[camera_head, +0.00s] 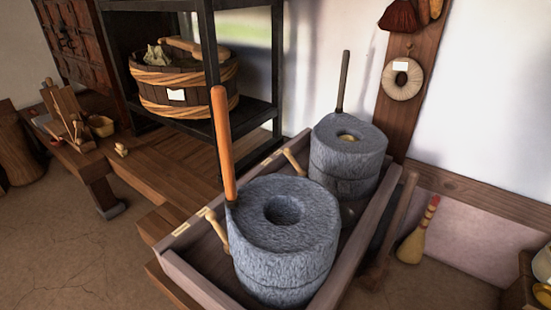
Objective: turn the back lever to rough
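Two grey stone querns stand in a wooden trough (190,277). The back quern (343,172) has a dark upright handle (343,80) and something yellowish in its top hole. A light wooden lever, the back lever (294,161), sticks out on its left side, tilted up to the left. The front quern (285,250) has an orange upright handle (222,140) and a similar front lever (217,230) on its left. Small pale labels (181,229) sit on the trough's left rim; their writing is too small to read. Neither of my grippers is in view.
A dark shelf rack (277,60) with a banded wooden tub (183,87) stands behind on the left. A low wooden bench (150,165) runs left of the trough. A small broom (417,232) leans at the right. The floor at the lower left is clear.

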